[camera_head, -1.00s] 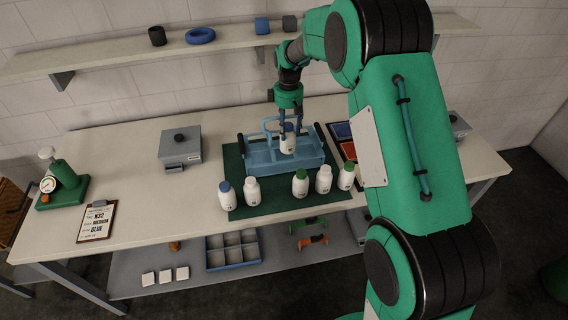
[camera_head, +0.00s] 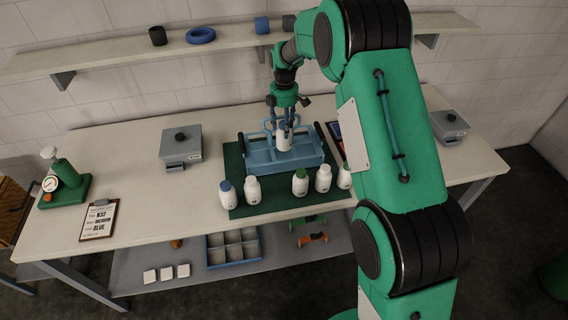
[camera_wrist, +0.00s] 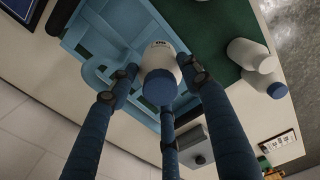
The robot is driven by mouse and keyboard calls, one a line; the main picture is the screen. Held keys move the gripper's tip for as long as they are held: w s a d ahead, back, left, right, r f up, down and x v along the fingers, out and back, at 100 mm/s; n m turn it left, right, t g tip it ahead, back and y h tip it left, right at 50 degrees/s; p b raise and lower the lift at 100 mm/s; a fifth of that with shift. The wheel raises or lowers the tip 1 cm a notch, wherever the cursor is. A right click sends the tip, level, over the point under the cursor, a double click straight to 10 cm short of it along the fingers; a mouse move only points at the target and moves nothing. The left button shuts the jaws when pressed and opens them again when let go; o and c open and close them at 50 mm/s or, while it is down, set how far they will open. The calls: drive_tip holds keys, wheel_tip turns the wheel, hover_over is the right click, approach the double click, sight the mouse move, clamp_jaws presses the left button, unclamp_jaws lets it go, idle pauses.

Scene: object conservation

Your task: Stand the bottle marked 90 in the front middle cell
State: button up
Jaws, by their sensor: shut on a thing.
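My gripper (camera_head: 284,124) is shut on a white bottle (camera_head: 284,141), holding it upright over the blue carrier (camera_head: 262,157). In the wrist view the held bottle (camera_wrist: 160,62) has a blue cap, and the fingers (camera_wrist: 160,90) close around it. The carrier (camera_wrist: 100,22) has a handle and cell walls, partly hidden by the bottle and fingers. No 90 mark is readable on any bottle.
Several white bottles stand in front of the carrier, including a blue-capped one (camera_head: 228,193) and a green-capped one (camera_head: 300,182), on a green mat (camera_head: 275,206). A grey box (camera_head: 180,147) and a clipboard (camera_head: 98,220) lie left. The table's left half has free room.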

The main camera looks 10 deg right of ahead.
sight(284, 144)
drive_tip(key=shift+f, duration=0.1)
drive_tip(key=shift+f, duration=3)
drive_tip(key=shift+f, duration=0.1)
drive_tip(key=shift+f, duration=1.8)
drive_tip(key=shift+f, duration=0.15)
drive_tip(key=o, duration=1.5)
drive_tip(key=shift+o, duration=0.2)
wheel_tip(284, 144, up, 12)
drive_tip(key=shift+r, duration=0.15)
